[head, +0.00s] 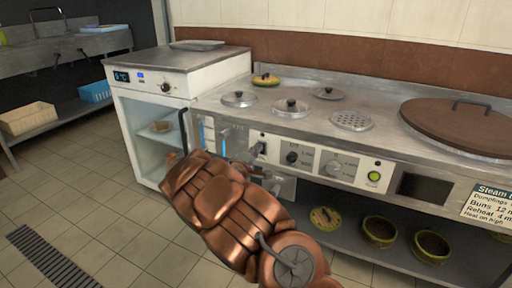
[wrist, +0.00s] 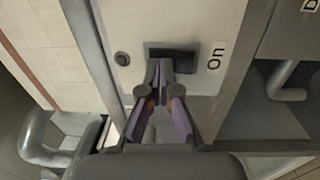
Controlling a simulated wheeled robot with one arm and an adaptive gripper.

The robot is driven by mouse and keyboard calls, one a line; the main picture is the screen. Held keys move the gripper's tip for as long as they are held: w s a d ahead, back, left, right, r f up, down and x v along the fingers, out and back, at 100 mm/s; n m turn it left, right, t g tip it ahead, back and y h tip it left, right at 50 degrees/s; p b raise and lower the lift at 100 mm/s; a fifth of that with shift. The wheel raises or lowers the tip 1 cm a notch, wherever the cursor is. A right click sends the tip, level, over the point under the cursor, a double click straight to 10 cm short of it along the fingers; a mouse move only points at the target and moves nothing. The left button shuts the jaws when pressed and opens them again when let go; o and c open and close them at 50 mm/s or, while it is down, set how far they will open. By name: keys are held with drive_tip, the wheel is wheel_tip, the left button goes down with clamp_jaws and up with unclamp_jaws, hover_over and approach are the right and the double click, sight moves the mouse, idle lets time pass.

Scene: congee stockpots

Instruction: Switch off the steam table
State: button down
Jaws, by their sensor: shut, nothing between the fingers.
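The steam table (head: 395,153) is a long steel counter with lidded wells and a front panel of dials, in the head view. In the wrist view, a dark rectangular switch recess (wrist: 172,56) sits in a pale panel, with a sideways "On" label (wrist: 215,55) beside it. My gripper (wrist: 160,66) is shut and empty, its purple-padded fingertips right at the recess and covering part of it. I cannot tell whether they touch it, or which way the switch is set. In the head view my copper arm hides the gripper's fingertips and part of the panel.
A green-lit round button (head: 374,177) and dark display (head: 424,187) are farther right on the front. A small round part (wrist: 122,58) sits left of the recess.

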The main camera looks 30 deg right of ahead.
drive_tip(key=r+p+v, duration=0.2)
drive_tip(key=p+v, duration=0.4)
drive_tip(key=v, duration=0.7)
drive_tip(key=shift+s+a+r, duration=0.3)
drive_tip(key=shift+s+a, duration=0.05)
idle(0.5)
